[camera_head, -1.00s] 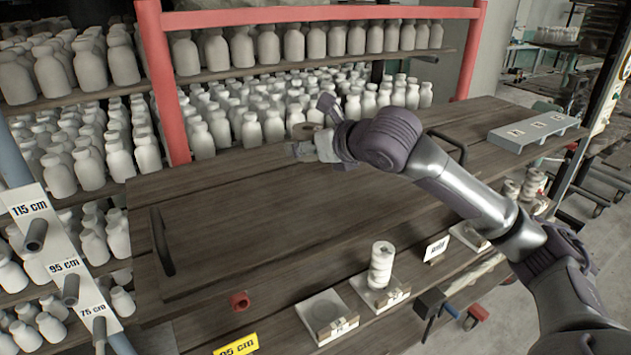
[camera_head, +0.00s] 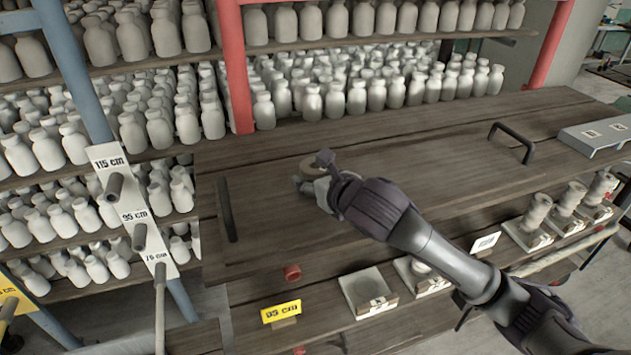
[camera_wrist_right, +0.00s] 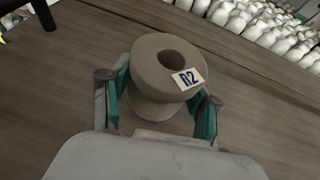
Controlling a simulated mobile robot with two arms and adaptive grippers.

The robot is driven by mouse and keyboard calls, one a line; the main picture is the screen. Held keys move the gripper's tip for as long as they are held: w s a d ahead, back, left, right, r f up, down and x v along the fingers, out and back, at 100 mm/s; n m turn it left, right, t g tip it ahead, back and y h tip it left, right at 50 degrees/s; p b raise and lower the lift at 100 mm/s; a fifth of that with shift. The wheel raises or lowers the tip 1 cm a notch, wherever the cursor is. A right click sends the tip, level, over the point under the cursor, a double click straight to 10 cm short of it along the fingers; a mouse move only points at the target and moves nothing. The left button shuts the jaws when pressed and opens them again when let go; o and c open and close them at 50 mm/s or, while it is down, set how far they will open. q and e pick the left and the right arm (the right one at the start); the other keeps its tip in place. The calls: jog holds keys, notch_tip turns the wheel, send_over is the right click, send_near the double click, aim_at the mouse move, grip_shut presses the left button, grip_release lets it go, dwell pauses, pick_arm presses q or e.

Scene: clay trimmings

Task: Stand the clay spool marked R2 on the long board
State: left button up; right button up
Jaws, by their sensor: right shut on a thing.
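The clay spool marked R2 (camera_wrist_right: 168,68) shows large in the right wrist view, with its round hole and R2 label facing up. My right gripper (camera_wrist_right: 158,100) is shut on it, one teal-padded finger on each side. In the head view the spool (camera_head: 312,167) is a small tan round shape mostly hidden behind my right gripper (camera_head: 318,180). The long board (camera_head: 270,210) is a dark wooden board with a black handle at each end. The spool is upright over it; whether its base touches the board I cannot tell.
Several white bottles (camera_head: 355,95) fill the shelves behind. Clay spools (camera_head: 537,210) stand in trays on the lower shelf, right; one tray (camera_head: 365,285) is empty. A grey labelled rack (camera_head: 592,138) is at the far right. The board is otherwise bare.

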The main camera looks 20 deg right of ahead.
jog(key=shift+s+f, duration=0.1)
jog(key=shift+f, duration=0.8)
jog(key=shift+f, duration=0.2)
jog(key=o, duration=1.4)
